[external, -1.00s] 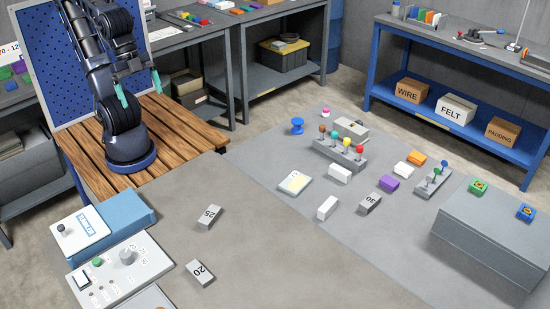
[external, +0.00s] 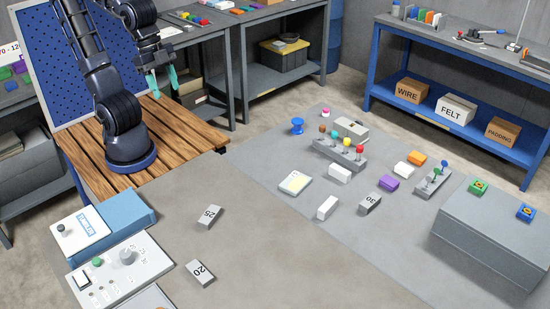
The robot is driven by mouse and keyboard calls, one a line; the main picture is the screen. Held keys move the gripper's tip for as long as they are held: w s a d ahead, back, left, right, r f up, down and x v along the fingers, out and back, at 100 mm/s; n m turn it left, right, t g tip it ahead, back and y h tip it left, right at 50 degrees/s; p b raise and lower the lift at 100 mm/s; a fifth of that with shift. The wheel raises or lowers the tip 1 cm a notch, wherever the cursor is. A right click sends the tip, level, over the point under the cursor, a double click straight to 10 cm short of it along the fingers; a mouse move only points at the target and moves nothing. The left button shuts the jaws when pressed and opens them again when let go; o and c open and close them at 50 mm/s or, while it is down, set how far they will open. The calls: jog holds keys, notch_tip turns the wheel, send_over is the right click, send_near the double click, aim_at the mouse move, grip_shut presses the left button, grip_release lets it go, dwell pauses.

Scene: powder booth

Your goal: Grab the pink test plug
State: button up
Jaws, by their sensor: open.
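A small pink and white piece (external: 326,112), which looks like the pink test plug, stands at the far edge of the grey work surface, behind the blue spool-shaped piece (external: 297,126). It is small in the picture, so its exact shape is hard to tell. My gripper (external: 163,79) has teal fingers, points down and is open with nothing between them. It is in the air above the wooden slatted platform (external: 180,130), well to the left of the pink piece and apart from it.
A grey rack with several coloured knobs (external: 338,156) and a grey box (external: 351,129) stand close to the pink piece. White, purple and orange blocks lie nearer. A large grey block (external: 490,235) is at right. The surface's near middle is mostly clear.

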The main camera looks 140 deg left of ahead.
jog(key=w+a+r+n+g, duration=0.1)
jog(key=w+a+n, duration=0.1)
jog(key=w+a, duration=0.65)
jog(key=w+a+f+n+g, duration=0.1)
jog(key=w+a+n, duration=0.15)
jog(key=a, duration=0.65)
jog(key=w+a+f+n, duration=0.1)
jog(key=w+a, duration=0.3)
jog(key=a, duration=0.5)
jog(key=n+g, duration=0.2)
jog(key=n, duration=0.6)
send_over(326, 109)
notch_tip(326, 109, down, 25)
jog(key=shift+f, duration=5.25)
jog(key=c, duration=1.1)
